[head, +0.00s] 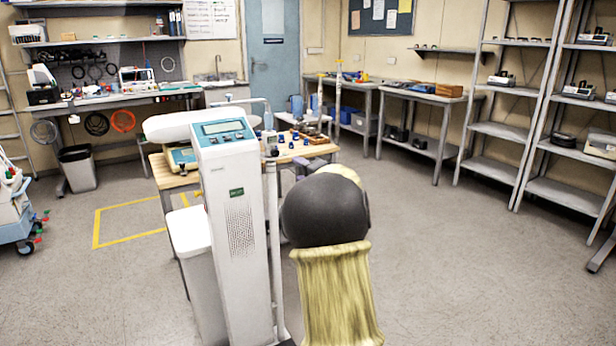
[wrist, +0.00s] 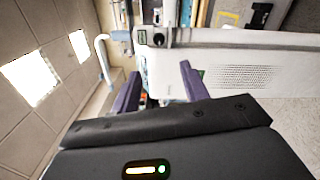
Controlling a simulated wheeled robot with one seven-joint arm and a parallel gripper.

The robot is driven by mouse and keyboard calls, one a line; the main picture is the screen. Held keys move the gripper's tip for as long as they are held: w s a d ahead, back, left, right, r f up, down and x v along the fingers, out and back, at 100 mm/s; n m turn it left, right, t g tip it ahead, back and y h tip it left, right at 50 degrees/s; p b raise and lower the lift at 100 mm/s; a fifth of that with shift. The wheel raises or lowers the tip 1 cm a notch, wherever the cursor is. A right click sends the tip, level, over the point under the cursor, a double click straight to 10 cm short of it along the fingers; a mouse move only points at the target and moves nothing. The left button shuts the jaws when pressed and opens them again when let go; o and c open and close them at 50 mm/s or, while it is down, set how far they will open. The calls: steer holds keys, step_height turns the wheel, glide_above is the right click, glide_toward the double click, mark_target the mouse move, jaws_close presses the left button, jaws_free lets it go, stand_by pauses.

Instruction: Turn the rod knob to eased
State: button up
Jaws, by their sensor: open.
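A tall white column unit (head: 235,230) with a blue-green display on its slanted head stands in the middle of the head view. A thin upright rod (head: 274,230) runs along its right side and ends in a hook at the top. A dark round knob (wrist: 158,38) sits on a collar on this rod in the wrist view. My gripper (wrist: 160,71) has its two purple fingers apart, with nothing held between them. The fingertips point towards the knob and are apart from it. In the head view my arm hides most of the gripper. I cannot read the knob's setting.
A wooden table (head: 318,151) with small blue-topped parts stands behind the unit. A blue cart (head: 20,225) is at the far left. Workbenches and a metal shelf rack (head: 500,130) line the walls. The floor at right is clear.

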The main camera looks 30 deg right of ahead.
steer(key=s, duration=0.3)
steer(key=shift+d, duration=0.1)
stand_by(0.4)
